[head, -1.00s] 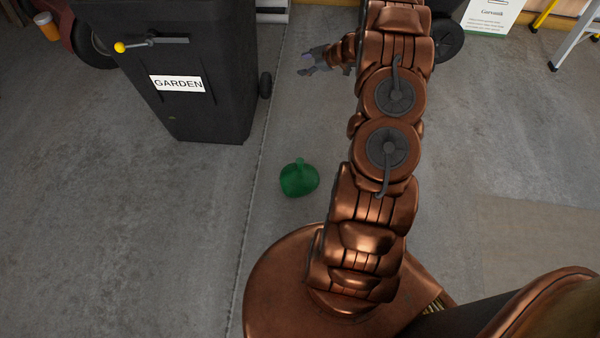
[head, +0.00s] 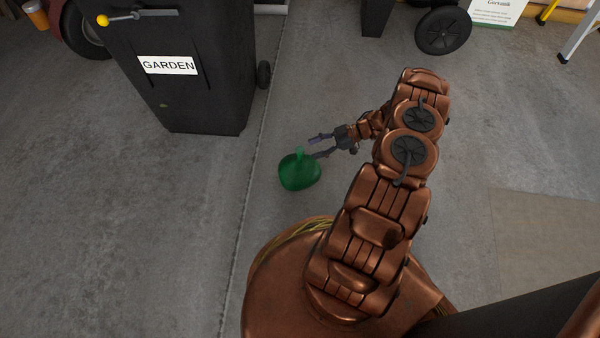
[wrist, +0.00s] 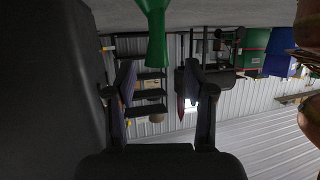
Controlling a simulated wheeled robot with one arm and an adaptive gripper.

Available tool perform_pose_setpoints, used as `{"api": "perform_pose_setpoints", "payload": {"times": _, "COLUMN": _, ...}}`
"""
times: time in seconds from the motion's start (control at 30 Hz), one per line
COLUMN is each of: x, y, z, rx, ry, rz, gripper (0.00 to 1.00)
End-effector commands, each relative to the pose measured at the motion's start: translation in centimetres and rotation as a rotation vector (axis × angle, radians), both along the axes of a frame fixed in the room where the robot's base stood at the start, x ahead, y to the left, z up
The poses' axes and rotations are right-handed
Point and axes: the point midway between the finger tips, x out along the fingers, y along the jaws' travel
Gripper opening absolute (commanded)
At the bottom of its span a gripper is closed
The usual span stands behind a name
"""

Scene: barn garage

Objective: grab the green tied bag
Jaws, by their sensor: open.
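The green tied bag (head: 299,172) sits on the concrete floor in the head view, its knotted neck pointing up. My gripper (head: 316,146) is open, just to the right of the bag's neck and slightly beyond it, with its fingers pointing left. In the wrist view, which looks upside down, the green neck (wrist: 156,35) hangs from the top edge, in line with the gap between the two open fingers (wrist: 158,80). The neck appears beyond the fingertips, and nothing is held.
A black bin labelled GARDEN (head: 190,80) stands at the upper left, behind the bag. A black wheel (head: 444,31) and a sign (head: 497,10) are at the back right. A stepladder leg (head: 580,35) shows at the far right. The floor around the bag is clear.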

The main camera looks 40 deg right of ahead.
Motion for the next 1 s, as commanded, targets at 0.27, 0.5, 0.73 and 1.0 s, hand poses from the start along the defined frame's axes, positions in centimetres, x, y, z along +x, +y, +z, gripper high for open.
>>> {"api": "perform_pose_setpoints", "payload": {"times": 0.27, "x": 0.9, "y": 1.7, "z": -0.9, "rx": 0.000, "ry": 0.000, "rz": 0.001, "gripper": 0.54}}
{"api": "perform_pose_setpoints", "payload": {"times": 0.5, "x": 2.4, "y": 4.2, "z": -2.1, "rx": 0.002, "ry": 0.002, "rz": 0.001, "gripper": 0.54}}
{"api": "perform_pose_setpoints", "payload": {"times": 0.73, "x": 3.0, "y": 5.2, "z": -2.4, "rx": -0.003, "ry": -0.001, "rz": -0.002, "gripper": 0.54}}
{"api": "perform_pose_setpoints", "payload": {"times": 1.0, "x": 2.9, "y": 5.2, "z": -2.3, "rx": -0.002, "ry": 0.000, "rz": -0.002, "gripper": 0.39}}
